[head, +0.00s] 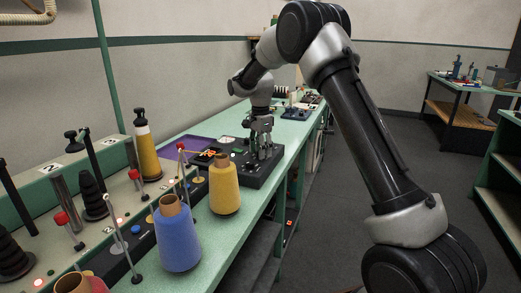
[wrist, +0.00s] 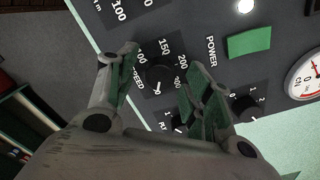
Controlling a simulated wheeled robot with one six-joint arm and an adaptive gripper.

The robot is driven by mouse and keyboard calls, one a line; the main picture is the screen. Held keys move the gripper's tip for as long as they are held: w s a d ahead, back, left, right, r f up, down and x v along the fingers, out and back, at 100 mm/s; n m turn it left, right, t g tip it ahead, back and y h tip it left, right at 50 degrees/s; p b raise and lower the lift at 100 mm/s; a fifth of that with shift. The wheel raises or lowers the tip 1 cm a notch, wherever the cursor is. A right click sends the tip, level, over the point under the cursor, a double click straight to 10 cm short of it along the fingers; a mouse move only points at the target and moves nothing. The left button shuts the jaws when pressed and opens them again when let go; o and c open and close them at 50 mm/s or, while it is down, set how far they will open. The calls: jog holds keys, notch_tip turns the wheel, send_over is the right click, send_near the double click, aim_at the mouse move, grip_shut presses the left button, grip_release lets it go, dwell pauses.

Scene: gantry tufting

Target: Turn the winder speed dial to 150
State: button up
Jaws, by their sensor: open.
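The winder speed dial (wrist: 158,80) is a black round knob in the wrist view, with a white mark on its lower part. Printed numbers, including 150 and 200, run above and to its right, with a partly covered SPEED label at its left. I cannot tell which number the mark points to. My gripper (wrist: 164,62) is open, one finger left of the dial and the other right of it, with gaps visible. In the head view my gripper (head: 262,146) points down over the dark control box (head: 257,176), hiding the dial there.
Beside the dial are another black knob (wrist: 246,108), a green POWER block (wrist: 249,42) and a round gauge (wrist: 304,76). A yellow cone (head: 225,188) and a blue cone (head: 177,238) stand on the green bench (head: 206,277) nearer me. Open floor lies right of the bench.

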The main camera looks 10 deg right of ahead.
jog(key=c, duration=1.1)
jog(key=shift+o, duration=0.2)
